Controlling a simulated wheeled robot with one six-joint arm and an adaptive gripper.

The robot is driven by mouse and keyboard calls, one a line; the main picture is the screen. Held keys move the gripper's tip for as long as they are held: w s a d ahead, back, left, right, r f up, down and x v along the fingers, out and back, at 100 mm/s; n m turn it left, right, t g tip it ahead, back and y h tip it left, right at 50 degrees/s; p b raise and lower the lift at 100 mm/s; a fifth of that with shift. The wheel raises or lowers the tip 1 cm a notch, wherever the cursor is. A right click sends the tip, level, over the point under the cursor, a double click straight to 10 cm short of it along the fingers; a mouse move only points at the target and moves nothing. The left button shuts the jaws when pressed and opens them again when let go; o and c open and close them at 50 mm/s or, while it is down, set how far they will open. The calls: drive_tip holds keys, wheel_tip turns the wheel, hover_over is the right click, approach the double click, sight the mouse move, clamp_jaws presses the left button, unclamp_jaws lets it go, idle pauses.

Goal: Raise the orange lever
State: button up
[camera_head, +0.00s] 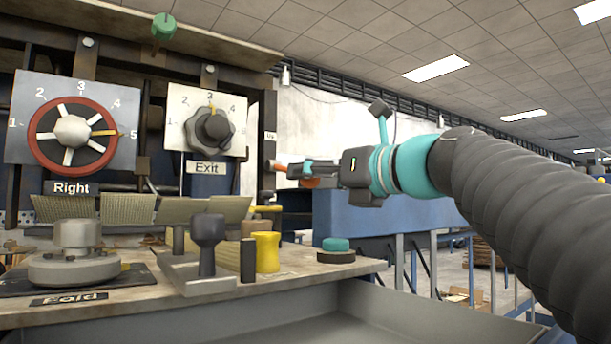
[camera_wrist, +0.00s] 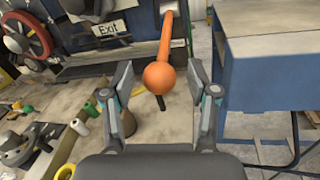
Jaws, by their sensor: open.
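The orange lever (camera_wrist: 164,45) shows in the wrist view as an orange rod ending in a round orange ball (camera_wrist: 159,76). The rod runs up from the ball to a pale mount at the top. My gripper (camera_wrist: 165,98) is open, with one finger to the left and one to the right of the ball, and neither seems to touch it. In the head view my gripper (camera_head: 289,170) is at the right end of the machine panel, and only a little orange of the lever (camera_head: 282,168) shows beside the fingers. The rest of the lever is hidden there.
The Exit dial (camera_head: 212,128) and the red Right wheel (camera_head: 72,132) are on the panel to the left. Below, the worktop holds a black-knobbed handle (camera_head: 207,240), a yellow spool (camera_head: 266,252) and a green-topped button (camera_head: 336,246). A blue cabinet (camera_wrist: 268,62) stands at the right.

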drive_tip(key=shift+w+a, duration=0.25)
drive_tip(key=shift+a, duration=0.05)
clamp_jaws()
drive_tip(key=shift+r, duration=0.1)
drive_tip(key=shift+s+d+r+p, duration=0.15)
drive_tip(key=shift+r+p, duration=0.5)
drive_tip(key=shift+r, duration=1.25)
drive_tip(key=shift+a+r, duration=0.2)
drive_tip(key=shift+r, duration=1.45)
